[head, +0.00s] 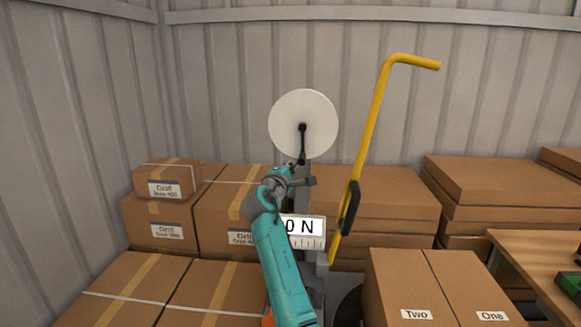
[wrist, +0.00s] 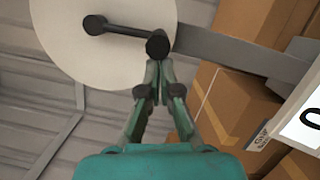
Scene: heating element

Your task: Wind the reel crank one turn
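The reel is a white disc (head: 284,112) on a grey post (head: 302,192) in the head view. Its black crank arm (head: 302,143) points down from the hub. In the wrist view the disc (wrist: 60,55) fills the top left, and the crank arm (wrist: 125,32) runs right to a round black crank handle (wrist: 158,42). My gripper (head: 297,164) is at the lower end of the crank. In the wrist view my gripper's fingers (wrist: 159,64) converge at the handle, close together and seemingly shut on it. The exact contact is partly hidden by the handle.
A yellow bent lever (head: 369,130) with a black grip (head: 350,208) stands right of the post. A white "0 N" scale (head: 304,228) sits beside my arm. Stacked cartons (head: 395,190) stand behind and on both sides. A wooden table (head: 535,255) is at the right.

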